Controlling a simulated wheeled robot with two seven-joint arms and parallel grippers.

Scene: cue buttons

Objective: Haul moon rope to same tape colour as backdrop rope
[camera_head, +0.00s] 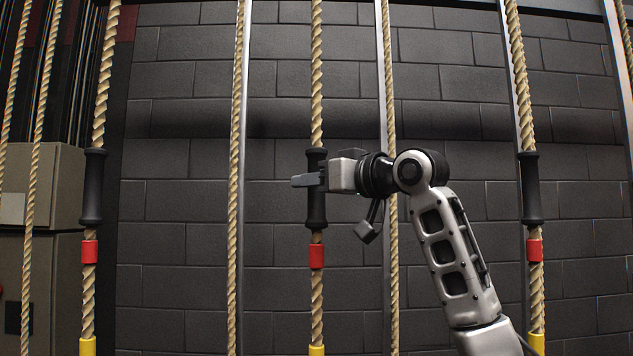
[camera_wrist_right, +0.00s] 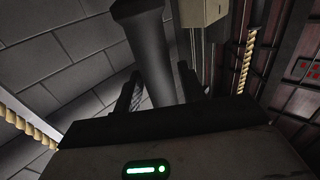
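Three thick ropes with black grip sleeves hang in the head view: a left rope (camera_head: 103,90), a middle rope (camera_head: 317,85) and a right rope (camera_head: 519,85). Each has red tape below its sleeve and yellow tape lower down. No labels show, so I cannot tell which is the moon or backdrop rope. My right gripper (camera_head: 307,180) is at the middle rope's black sleeve (camera_head: 316,210). In the right wrist view the sleeve (camera_wrist_right: 148,45) stands between the two fingers (camera_wrist_right: 157,90), with gaps visible beside it. My left gripper is out of view.
Thinner ropes (camera_head: 237,150) and (camera_head: 391,90) hang between the sleeved ropes, the second passing behind my right arm. A grey cabinet (camera_head: 60,270) stands at the left. A dark block wall (camera_head: 450,80) is behind.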

